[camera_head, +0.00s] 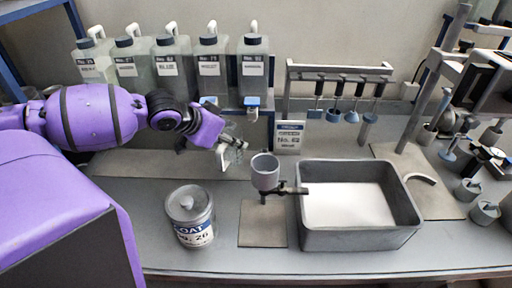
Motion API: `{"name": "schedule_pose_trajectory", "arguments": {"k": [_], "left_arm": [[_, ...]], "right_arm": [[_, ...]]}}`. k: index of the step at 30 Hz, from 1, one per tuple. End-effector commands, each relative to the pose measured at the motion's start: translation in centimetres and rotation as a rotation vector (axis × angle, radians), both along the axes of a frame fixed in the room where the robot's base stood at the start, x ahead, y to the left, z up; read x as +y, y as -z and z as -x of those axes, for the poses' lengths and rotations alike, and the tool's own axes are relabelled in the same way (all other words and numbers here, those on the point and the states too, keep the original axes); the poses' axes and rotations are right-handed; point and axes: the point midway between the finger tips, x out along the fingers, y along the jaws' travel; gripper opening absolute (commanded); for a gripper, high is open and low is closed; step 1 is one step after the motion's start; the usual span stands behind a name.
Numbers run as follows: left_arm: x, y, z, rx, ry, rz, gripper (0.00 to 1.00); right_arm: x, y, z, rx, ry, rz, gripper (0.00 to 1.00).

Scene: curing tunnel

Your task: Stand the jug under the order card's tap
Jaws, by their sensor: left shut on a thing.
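My left gripper (230,148) reaches in from the left and is shut on a small pale, clear-looking thing, which I take to be the jug (225,160). The gripper hides much of it, and I cannot tell whether it touches the bench. It is in front of the shelf of containers, below two blue-and-white taps (252,102). The other taps are hidden behind my arm or too small to make out. The order card (289,137) stands upright right of the gripper; its number looks like 62 but is blurred. My right gripper is not in view.
Several labelled containers (165,68) line the shelf. A grey cup (265,172) on a stand, a large grey tray (360,235) with white contents and a lidded tin (191,218) stand in front. A hook rack (340,72) is behind.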

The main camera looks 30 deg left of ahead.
Motion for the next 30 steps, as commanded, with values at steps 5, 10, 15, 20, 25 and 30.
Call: {"name": "schedule_pose_trajectory", "arguments": {"k": [5,10,15,20,25,30], "left_arm": [[-0.1,5.1,0.0,0.003,-0.001,0.005,0.16],[-0.6,6.1,-2.2,-0.007,0.002,0.001,0.16],[-1.0,6.1,-4.1,-0.004,0.0,0.001,0.16],[-1.2,6.0,-4.9,-0.005,0.002,0.0,0.16],[-1.7,6.0,-7.0,-0.006,0.001,0.004,0.16],[-1.9,6.8,-7.9,-0.001,0.001,0.001,0.16]], "right_arm": [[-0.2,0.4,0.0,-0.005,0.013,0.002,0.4],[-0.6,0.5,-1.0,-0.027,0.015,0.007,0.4],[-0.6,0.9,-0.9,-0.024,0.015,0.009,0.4],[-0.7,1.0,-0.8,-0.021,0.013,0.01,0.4],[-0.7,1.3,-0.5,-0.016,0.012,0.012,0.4],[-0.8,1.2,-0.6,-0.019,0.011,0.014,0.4]]}}
